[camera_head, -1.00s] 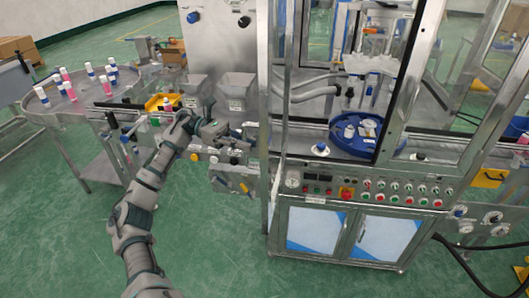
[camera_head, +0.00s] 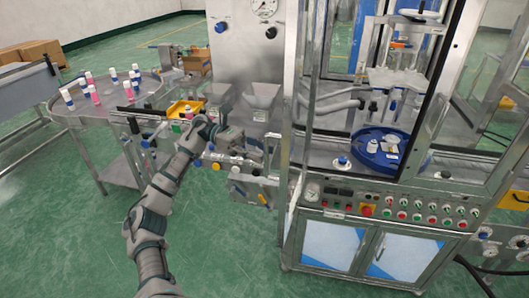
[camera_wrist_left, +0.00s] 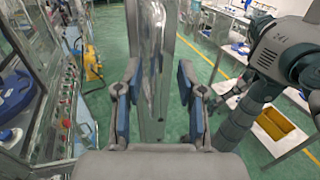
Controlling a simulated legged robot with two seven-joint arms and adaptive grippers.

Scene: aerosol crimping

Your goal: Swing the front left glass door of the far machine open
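The far machine (camera_head: 340,190) is a steel cabinet with glazed upper sides, at the right of the head view. A narrow metal-framed glass panel (camera_head: 292,120), seen nearly edge-on at its front left, appears to be the front left door; its exact angle is unclear. My left gripper (camera_head: 262,148) is beside this frame, its tips partly hard to make out. In the left wrist view my left gripper (camera_wrist_left: 159,100) has its blue-padded fingers apart, with an upright metal frame (camera_wrist_left: 150,60) between or just beyond them; contact cannot be told.
A control panel (camera_head: 395,207) with several buttons runs below the glazed part. Inside is a blue round tray (camera_head: 372,162). A round table (camera_head: 90,112) with several bottles and a yellow bin (camera_head: 184,109) are left. Green floor (camera_head: 80,235) is clear at front left.

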